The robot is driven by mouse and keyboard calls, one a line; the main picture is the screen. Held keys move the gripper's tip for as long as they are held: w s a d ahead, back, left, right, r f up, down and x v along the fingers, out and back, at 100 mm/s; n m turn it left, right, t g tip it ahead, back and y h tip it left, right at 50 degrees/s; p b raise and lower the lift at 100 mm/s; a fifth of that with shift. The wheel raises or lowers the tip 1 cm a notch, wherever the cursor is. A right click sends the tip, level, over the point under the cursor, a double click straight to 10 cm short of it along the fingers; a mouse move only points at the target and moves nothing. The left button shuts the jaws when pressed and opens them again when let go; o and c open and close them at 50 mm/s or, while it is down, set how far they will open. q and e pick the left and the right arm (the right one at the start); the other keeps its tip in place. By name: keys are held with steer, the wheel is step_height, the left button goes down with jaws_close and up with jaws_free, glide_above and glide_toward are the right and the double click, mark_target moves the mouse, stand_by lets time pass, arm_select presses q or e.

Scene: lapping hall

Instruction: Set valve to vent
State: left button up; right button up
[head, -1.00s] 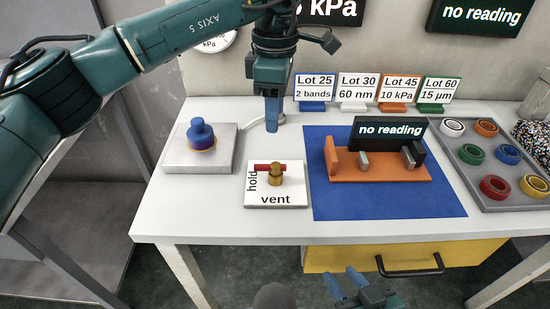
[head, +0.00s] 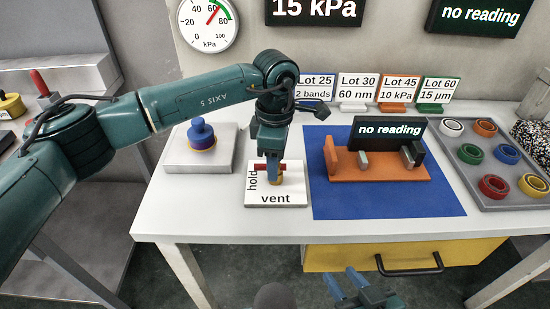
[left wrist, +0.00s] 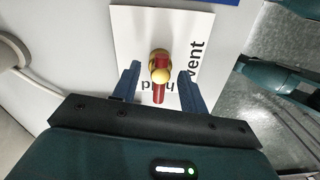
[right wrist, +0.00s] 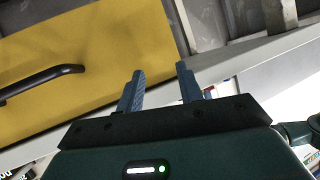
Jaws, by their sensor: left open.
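The valve is a brass knob (left wrist: 159,74) with a red handle (left wrist: 158,93) on a white plate (head: 292,196) lettered "hold" and "vent". In the left wrist view the handle points toward the "hold" lettering. My left gripper (head: 274,178) is above the valve, pointing down; in the left wrist view its open fingers (left wrist: 161,88) stand either side of the handle, apart from it. In the head view the gripper hides part of the valve. My right gripper (head: 348,287) is open and empty in front of the table, by the yellow drawer (right wrist: 90,60).
A blue knobbed part (head: 201,131) on a grey block stands left of the valve. To its right are a blue mat (head: 330,205) with an orange fixture (head: 380,172) and a grey tray (head: 475,185) of coloured rings. A display (head: 318,9) reads 15 kPa.

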arm_select(q)
steer(key=shift+c, duration=0.2)
jaws_close()
